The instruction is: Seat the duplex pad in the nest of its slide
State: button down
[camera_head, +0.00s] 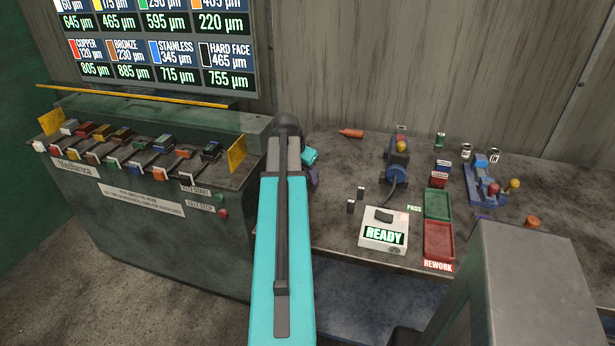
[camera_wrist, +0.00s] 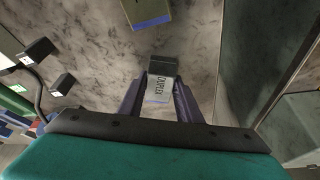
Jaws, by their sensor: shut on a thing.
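The duplex pad (camera_wrist: 158,88) is between the fingers of my gripper (camera_wrist: 162,82) in the wrist view. It has a dark block at its far end and a pale face lettered DUPLEX. My gripper is shut on it. A second olive-grey block with a blue-white edge (camera_wrist: 148,14) shows beyond the pad, apart from it, and is cut off by the frame; I cannot tell what it is. In the head view my arm hides the pad and most of my gripper. I cannot make out the slide or its nest for certain.
The bench holds a READY box (camera_head: 384,234), a green tray (camera_head: 438,204), a red tray (camera_head: 439,241), a blue-grey device (camera_head: 396,165) and a blue fixture (camera_head: 483,178). A machine with a row of coloured blocks (camera_head: 130,150) stands left. Bench between arm and READY box is mostly clear.

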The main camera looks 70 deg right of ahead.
notch_tip(320, 180, up, 10)
jog(key=b, duration=0.2)
dwell(0.6)
jog(key=shift+w, duration=0.1)
dwell(0.7)
jog(key=w+a+n+t, duration=0.1)
jog(key=w+a+n, duration=0.3)
jog(key=w+a, duration=1.1)
jog(key=w+a+n+t, duration=0.2)
jog(key=w+a+n, duration=0.2)
jog(key=w+a, duration=1.1)
jog(key=w+a+n+t+y, duration=0.1)
jog(key=w+a+n, duration=0.3)
jog(key=a, duration=0.8)
jog(key=w+a+n+t+y, duration=0.1)
jog(key=w+a+n, duration=0.4)
jog(key=a, duration=0.7)
jog(key=w+a+n+t+y, duration=0.1)
jog(key=w+a+n, duration=0.3)
jog(key=a, duration=0.9)
jog(key=shift+w+r+n+y, duration=0.3)
jog(key=shift+w+y, duration=0.3)
